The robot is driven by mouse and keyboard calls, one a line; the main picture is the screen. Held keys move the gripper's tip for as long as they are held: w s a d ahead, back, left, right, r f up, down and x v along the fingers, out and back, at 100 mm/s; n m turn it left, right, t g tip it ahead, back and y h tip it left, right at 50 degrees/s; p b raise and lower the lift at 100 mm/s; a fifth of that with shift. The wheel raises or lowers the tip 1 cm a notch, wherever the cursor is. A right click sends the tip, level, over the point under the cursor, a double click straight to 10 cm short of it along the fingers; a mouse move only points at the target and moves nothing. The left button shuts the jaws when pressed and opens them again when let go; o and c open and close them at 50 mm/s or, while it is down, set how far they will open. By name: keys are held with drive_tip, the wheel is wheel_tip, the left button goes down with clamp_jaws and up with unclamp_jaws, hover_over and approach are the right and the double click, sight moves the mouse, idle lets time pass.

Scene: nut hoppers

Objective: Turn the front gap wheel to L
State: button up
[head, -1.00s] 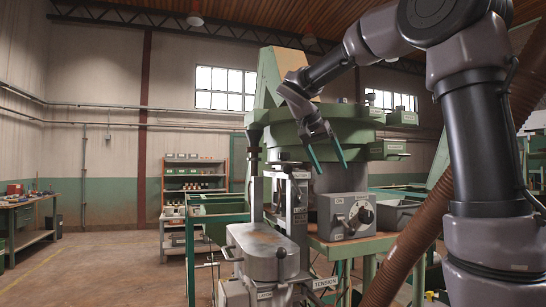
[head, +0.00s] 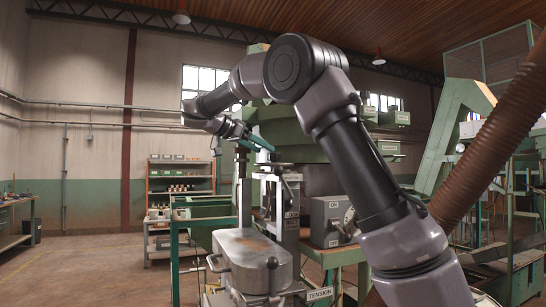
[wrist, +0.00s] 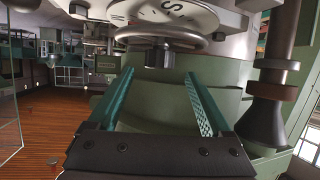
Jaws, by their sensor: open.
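A round metal handwheel (wrist: 125,36) with a central hub lies at the top of the wrist view, partly cut off. Against it is a pale dial (wrist: 180,14) with tick marks and a letter S; the pointer reading cannot be made out. I cannot tell from the label whether this is the front gap wheel. My gripper (wrist: 160,74) is open, its two teal fingers apart and empty, reaching toward the wheel's hub without visible contact. In the head view my gripper (head: 254,141) is beside the green machine drum; the wheel is not distinguishable there.
The green machine drum (head: 300,140) stands behind my arm. In the wrist view a dark post (wrist: 265,125) stands close on the right. Open floor lies left.

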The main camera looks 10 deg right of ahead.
sight(274, 155)
drive_tip(key=x, duration=0.6)
drive_tip(key=shift+d+f, duration=0.1)
drive_tip(key=shift+d, duration=0.05)
drive_tip(key=shift+c, duration=0.3)
clamp_jaws()
drive_tip(key=shift+n+t+y, duration=0.3)
drive_tip(key=shift+n+t, duration=0.1)
drive_tip(key=n+t+y, duration=0.3)
drive_tip(key=n, duration=0.1)
drive_tip(key=shift+d+t, duration=0.1)
drive_tip(key=shift+t, duration=0.3)
drive_tip(key=shift+n+t+y, duration=1.1)
drive_tip(key=shift+n+y, duration=1.1)
drive_tip(key=shift+y, duration=0.3)
